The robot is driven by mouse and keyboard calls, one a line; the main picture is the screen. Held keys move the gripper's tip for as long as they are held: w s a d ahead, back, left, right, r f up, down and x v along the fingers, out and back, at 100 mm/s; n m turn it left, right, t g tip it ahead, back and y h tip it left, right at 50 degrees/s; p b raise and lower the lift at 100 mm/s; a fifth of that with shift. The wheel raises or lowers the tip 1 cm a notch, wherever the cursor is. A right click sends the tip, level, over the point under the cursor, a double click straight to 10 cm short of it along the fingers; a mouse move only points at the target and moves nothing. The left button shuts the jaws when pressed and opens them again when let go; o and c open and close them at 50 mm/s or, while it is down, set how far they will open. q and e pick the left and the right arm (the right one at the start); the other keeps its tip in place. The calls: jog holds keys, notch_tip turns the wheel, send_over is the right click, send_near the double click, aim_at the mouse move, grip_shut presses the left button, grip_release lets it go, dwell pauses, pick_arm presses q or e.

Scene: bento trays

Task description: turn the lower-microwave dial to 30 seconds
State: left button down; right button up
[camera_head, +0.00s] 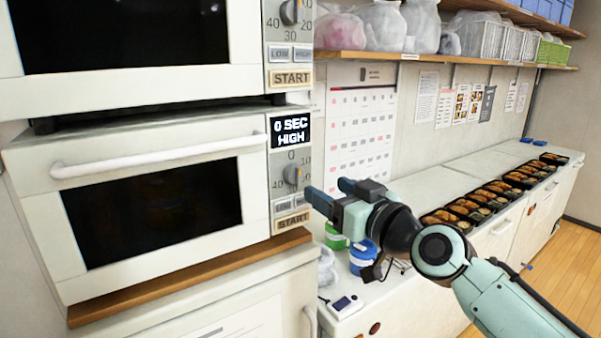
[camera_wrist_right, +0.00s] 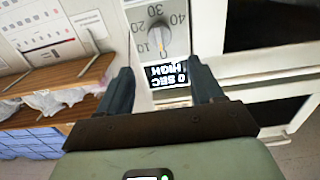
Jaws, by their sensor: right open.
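The lower microwave (camera_head: 40,210) is white with a dark window and a long handle. Its display (camera_head: 290,130) reads 0 SEC HIGH. The grey dial (camera_head: 291,175) is below the display, with numbers around it. In the right wrist view the dial (camera_wrist_right: 160,37) appears upside down, with an orange mark on the side toward the 0 and the display (camera_wrist_right: 167,74). My right gripper (camera_head: 324,187) is open and empty, just right of the control panel, apart from the dial. In the wrist view the dial lies ahead of the gap between its fingers (camera_wrist_right: 160,66). My left gripper is not in view.
An upper microwave (camera_head: 140,85) with a similar dial (camera_head: 290,12) stands above. LOW, HIGH and START (camera_head: 292,222) buttons lie below the lower dial. A shelf (camera_head: 345,64) with bags and baskets is at upper right. Bento trays (camera_head: 480,200) line the counter behind my right arm.

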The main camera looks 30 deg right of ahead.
aim_at(300, 174)
jog(key=w, duration=0.3)
jog(key=w+p, duration=0.1)
jog(key=w, duration=0.5)
jog(key=shift+w+a+p, duration=0.1)
jog(key=shift+a+p, duration=0.25)
jog(key=shift+a, duration=0.05)
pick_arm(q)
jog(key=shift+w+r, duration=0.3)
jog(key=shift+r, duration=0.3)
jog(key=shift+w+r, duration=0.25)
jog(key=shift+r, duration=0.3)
pick_arm(e)
jog(key=c, duration=1)
